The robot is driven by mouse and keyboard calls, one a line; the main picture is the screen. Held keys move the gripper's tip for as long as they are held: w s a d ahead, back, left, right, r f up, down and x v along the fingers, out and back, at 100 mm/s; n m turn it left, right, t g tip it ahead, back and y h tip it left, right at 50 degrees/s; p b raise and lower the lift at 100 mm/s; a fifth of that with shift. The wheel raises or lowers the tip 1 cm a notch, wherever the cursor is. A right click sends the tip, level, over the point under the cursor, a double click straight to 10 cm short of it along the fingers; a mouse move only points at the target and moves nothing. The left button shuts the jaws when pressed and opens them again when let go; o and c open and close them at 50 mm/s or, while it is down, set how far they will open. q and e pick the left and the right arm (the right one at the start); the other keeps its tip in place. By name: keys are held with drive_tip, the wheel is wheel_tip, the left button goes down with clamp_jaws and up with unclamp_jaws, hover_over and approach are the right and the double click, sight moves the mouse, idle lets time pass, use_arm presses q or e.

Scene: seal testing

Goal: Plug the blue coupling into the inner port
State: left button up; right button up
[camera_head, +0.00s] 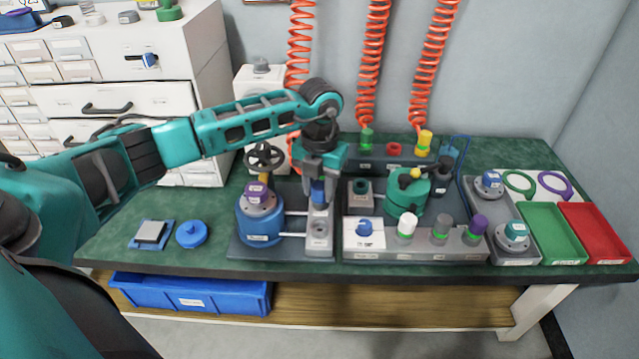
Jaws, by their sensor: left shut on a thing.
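The blue coupling (318,193) is upright between the fingers of my left gripper (319,180), which is shut on it. Gripper and coupling are over the rear part of a narrow grey port block (320,246). A round port (319,229) shows near the front of this block. The block's surface right under the coupling is hidden, so I cannot tell whether the coupling touches or sits in a port there. My right gripper is not in view.
A blue round vessel (261,227) stands left of the block, joined by pipes. A green drum (407,194) and a grey rack of knobs (440,240) stand right. Red coiled hoses (370,60) hang behind. Green (545,232) and red (598,230) trays lie far right.

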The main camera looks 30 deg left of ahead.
sight(320, 211)
use_arm(q)
drive_tip(key=shift+f+b, duration=0.55)
drive_tip(key=shift+f, duration=0.3)
drive_tip(key=shift+f+b, duration=0.3)
drive_tip(key=shift+f, duration=0.05)
drive_tip(key=shift+f+b, duration=0.5)
drive_tip(key=shift+f, duration=0.15)
drive_tip(key=shift+f+b, duration=0.3)
drive_tip(key=shift+f, duration=0.1)
drive_tip(key=shift+f+b, duration=0.6)
drive_tip(key=shift+f, duration=0.8)
drive_tip(key=o, duration=1.2)
drive_tip(key=shift+c, duration=0.2)
